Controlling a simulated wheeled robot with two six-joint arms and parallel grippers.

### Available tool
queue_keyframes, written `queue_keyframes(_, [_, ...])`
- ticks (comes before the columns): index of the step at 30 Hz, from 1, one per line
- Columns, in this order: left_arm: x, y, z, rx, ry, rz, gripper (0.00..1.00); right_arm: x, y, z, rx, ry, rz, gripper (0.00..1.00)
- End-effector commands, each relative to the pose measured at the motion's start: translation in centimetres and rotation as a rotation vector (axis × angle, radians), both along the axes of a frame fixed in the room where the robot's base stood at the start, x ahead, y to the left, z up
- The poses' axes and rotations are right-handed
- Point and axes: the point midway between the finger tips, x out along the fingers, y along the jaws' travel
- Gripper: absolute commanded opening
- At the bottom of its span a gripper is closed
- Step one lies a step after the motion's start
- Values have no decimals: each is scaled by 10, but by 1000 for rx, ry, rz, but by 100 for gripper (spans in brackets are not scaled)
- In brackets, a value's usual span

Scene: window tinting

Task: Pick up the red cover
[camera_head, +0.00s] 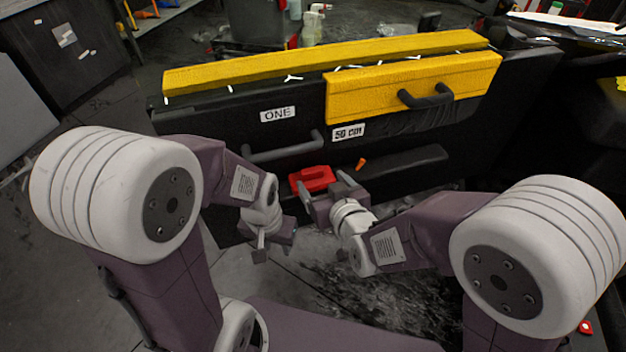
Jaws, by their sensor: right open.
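The red cover (312,178) lies on a dark surface at the front of the black cabinet, near the middle of the head view. My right gripper (326,188) is open, just at the near side of the red cover, and hides part of its near edge. I cannot tell whether they touch. My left gripper (274,250) hangs lower and to the left, apart from the cover, pointing down. Its fingers are too small and turned to show whether they are open or shut.
A black cabinet (215,120) carries a long yellow bar (320,62) and a yellow drawer front (400,85) with a black handle (425,97).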

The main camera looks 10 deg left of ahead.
Motion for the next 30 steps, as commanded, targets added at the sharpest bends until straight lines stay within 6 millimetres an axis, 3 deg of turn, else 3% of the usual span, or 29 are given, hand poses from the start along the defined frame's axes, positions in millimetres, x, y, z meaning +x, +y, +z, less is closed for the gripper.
queue_keyframes(9, [0, 0, -9, 0, 0, 0, 36, 26, 18, -14, 0, 0, 1, 80])
queue_keyframes(15, [0, 0, -12, 0, -1, 0, 36, 34, 22, -18, 0, 0, 0, 80])
queue_keyframes(22, [0, 0, -23, 0, 0, 0, 36, 63, 42, -36, 1, -1, 0, 80])
queue_keyframes(30, [0, 0, -23, 0, 0, 0, 36, 69, 46, -37, 0, 0, 1, 80])
